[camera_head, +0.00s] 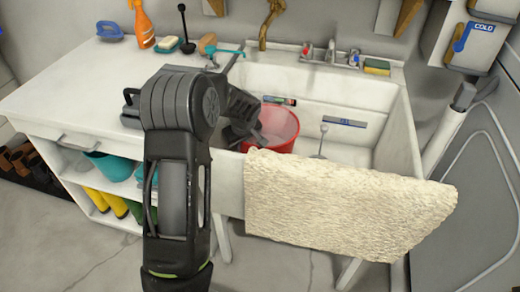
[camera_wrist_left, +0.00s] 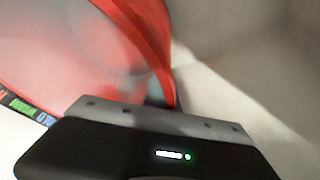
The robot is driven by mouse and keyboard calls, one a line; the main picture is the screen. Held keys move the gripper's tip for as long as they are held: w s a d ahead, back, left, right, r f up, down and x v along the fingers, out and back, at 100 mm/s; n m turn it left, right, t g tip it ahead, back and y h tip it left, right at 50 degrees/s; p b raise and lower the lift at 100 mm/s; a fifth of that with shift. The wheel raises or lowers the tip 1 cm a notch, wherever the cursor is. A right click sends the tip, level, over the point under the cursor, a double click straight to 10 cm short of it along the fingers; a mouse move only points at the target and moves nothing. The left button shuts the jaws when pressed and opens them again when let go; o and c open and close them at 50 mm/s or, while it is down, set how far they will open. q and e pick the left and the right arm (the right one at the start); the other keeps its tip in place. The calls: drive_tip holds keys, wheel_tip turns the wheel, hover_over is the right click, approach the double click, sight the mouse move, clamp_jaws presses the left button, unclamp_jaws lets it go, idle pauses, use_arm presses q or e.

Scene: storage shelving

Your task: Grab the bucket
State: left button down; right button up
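The red bucket (camera_head: 282,127) stands in the left part of the white sink in the head view. Its rim faces up and its inside looks pale red. In the left wrist view the red bucket (camera_wrist_left: 135,30) fills the upper left, very close and blurred. My left gripper (camera_head: 250,132) is at the bucket's left side, inside the sink near its front wall. The fingertips are largely hidden against the bucket, so I cannot tell whether they are open or touching it. My right gripper is not in view.
The sink (camera_head: 345,85) has a front wall with a cream towel (camera_head: 345,205) hanging over it. A brush (camera_head: 186,30), an orange spray bottle (camera_head: 142,24) and a sponge stand on the left counter (camera_head: 75,85).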

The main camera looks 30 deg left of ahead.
use_arm(q)
drive_tip(key=shift+r, duration=0.1)
wheel_tip(320, 180, up, 10)
drive_tip(key=shift+f+p, duration=0.1)
drive_tip(key=shift+p, duration=0.9)
drive_tip(key=shift+s, duration=0.1)
